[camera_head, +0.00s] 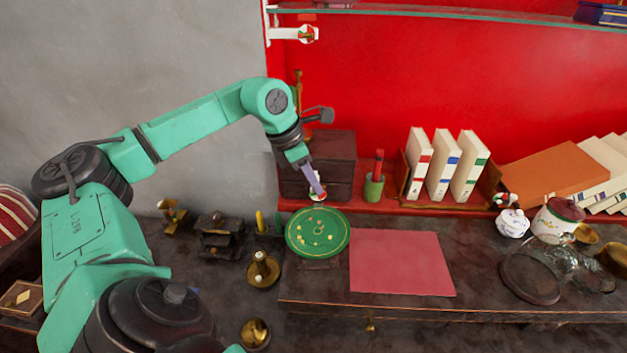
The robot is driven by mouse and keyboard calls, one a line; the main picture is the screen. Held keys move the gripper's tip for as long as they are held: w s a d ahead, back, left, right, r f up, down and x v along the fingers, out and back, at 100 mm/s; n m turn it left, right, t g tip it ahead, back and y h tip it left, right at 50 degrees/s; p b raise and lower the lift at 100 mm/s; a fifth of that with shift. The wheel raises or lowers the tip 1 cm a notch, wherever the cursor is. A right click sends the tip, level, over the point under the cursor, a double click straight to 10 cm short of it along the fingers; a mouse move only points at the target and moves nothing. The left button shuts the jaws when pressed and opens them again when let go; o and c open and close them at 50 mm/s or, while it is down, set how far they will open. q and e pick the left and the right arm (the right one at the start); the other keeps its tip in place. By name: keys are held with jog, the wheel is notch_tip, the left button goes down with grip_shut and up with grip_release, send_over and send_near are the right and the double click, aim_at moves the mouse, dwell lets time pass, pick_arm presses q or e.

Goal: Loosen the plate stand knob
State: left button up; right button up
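A green round plate (318,233) with small gold marks leans upright at the left end of the dark table. Its stand (320,264) shows only as a dark part under the plate. I cannot make out the stand's knob. My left gripper (318,192) points down just above and behind the plate's top edge. Its fingertips are at a small white and red item (317,197); I cannot tell whether they grip it. My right gripper is not in view.
A red mat (401,262) lies right of the plate. A dark box (331,160), a green cup (374,187) and upright books (443,165) stand behind. A candle holder (262,270) is at left. A white teapot (512,223) and glass items stand at right.

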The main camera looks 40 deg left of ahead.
pick_arm(q)
jog(key=shift+o, duration=1)
jog(key=shift+s+r, duration=0.1)
jog(key=shift+r, duration=0.1)
jog(key=p+v, duration=0.1)
jog(key=v, duration=1.3)
jog(key=shift+a+r, duration=0.1)
